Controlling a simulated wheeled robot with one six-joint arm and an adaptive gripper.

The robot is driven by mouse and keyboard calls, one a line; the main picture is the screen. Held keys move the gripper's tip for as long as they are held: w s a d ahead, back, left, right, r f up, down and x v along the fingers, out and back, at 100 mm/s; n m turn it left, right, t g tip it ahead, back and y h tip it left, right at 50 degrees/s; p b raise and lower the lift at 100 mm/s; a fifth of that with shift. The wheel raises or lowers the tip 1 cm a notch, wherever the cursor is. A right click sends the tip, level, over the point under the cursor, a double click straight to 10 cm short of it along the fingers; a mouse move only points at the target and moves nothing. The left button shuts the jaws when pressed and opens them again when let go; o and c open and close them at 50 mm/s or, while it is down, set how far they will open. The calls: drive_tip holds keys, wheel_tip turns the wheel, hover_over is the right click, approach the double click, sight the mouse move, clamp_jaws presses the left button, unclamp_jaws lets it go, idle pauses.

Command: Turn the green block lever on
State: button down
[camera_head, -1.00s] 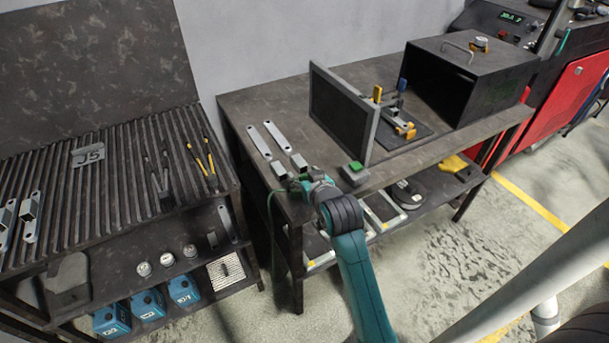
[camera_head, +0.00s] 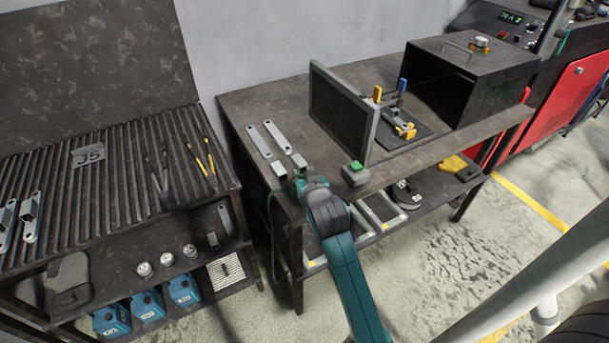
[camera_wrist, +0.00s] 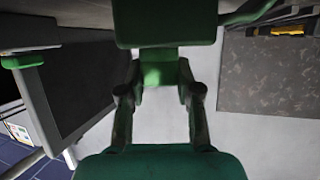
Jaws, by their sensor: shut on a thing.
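My gripper (camera_head: 299,182) is at the front left corner of the right workbench, by the top's front edge. In the wrist view my gripper (camera_wrist: 160,78) has its two dark fingers closed in on a green piece (camera_wrist: 160,70). This looks like part of the green block lever, whose wide green block (camera_wrist: 166,24) shows just beyond the fingers. My gripper hides the lever in the head view, and I cannot tell its angle. A small grey box with a green top (camera_head: 355,168) sits at the bench's front edge, right of my gripper.
The right workbench (camera_head: 250,97) carries flat brackets (camera_head: 276,134), an upright dark panel (camera_head: 340,108), a yellow-and-blue clamp fixture (camera_head: 402,122) and an open dark box (camera_head: 465,75). Its lower shelf holds trays (camera_head: 380,208). A ribbed bench (camera_head: 110,190) stands at left. The floor in front is clear.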

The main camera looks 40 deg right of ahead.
drive_tip(key=shift+m+g+h, duration=0.7)
drive_tip(key=shift+m+h, duration=0.2)
drive_tip(key=shift+m, duration=0.1)
drive_tip(key=c, duration=0.8)
unclamp_jaws()
drive_tip(key=shift+o, duration=0.2)
drive_tip(key=v, duration=1.2)
drive_tip(key=shift+f, duration=0.1)
